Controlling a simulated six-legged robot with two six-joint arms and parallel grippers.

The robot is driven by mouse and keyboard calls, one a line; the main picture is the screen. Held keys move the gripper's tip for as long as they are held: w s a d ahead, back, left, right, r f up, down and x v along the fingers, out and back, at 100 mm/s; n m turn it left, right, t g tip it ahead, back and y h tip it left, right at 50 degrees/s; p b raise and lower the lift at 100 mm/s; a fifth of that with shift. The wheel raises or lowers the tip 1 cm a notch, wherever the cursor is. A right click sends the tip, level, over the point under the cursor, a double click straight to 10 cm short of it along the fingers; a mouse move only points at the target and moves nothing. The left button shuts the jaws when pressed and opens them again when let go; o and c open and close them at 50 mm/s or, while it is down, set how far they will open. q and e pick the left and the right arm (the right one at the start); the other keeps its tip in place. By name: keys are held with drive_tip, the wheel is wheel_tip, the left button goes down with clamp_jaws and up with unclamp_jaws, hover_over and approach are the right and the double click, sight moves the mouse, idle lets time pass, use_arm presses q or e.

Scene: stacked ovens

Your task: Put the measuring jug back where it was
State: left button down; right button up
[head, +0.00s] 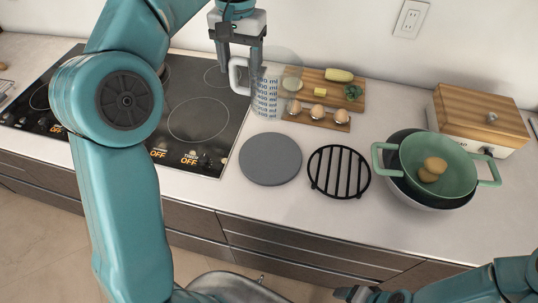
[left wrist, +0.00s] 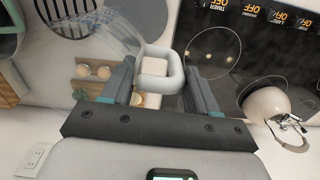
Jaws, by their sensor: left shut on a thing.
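The measuring jug (head: 268,98) is clear with blue markings and a white handle. It looks upright, between the cooktop and the wooden boards; I cannot tell whether its base touches the counter. My left gripper (head: 240,62) comes down from above and is shut on the jug's handle. In the left wrist view, the white handle (left wrist: 160,54) lies between the fingers of the left gripper (left wrist: 160,76), and the jug's clear body (left wrist: 112,22) extends to the upper left. My right gripper (head: 358,293) shows only partly at the bottom edge; its jaws are unclear.
A black cooktop (head: 197,119) is on the left. A grey round mat (head: 270,159) and black trivet (head: 340,172) lie in front. Boards (head: 350,104) with eggs and vegetables are behind.

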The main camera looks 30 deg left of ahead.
sight(240, 90)
use_arm(q)
drive_tip(key=shift+a+r, duration=0.1)
drive_tip(key=shift+a, duration=0.15)
drive_tip(key=f, duration=0.2)
drive_tip(key=f+b, duration=0.1)
drive_tip(key=f, duration=0.1)
drive_tip(key=f+b, duration=0.1)
drive_tip(key=f, duration=0.1)
drive_tip(key=shift+s+d, duration=0.1)
drive_tip(key=shift+s, duration=0.25)
wheel_tip(240, 90, down, 13)
drive_tip(key=shift+w+b, duration=0.2)
drive_tip(key=shift+b, duration=0.1)
drive_tip(key=shift+f, duration=0.1)
drive_tip(key=shift+c, duration=1.4)
unclamp_jaws()
drive_tip(key=shift+f, duration=0.1)
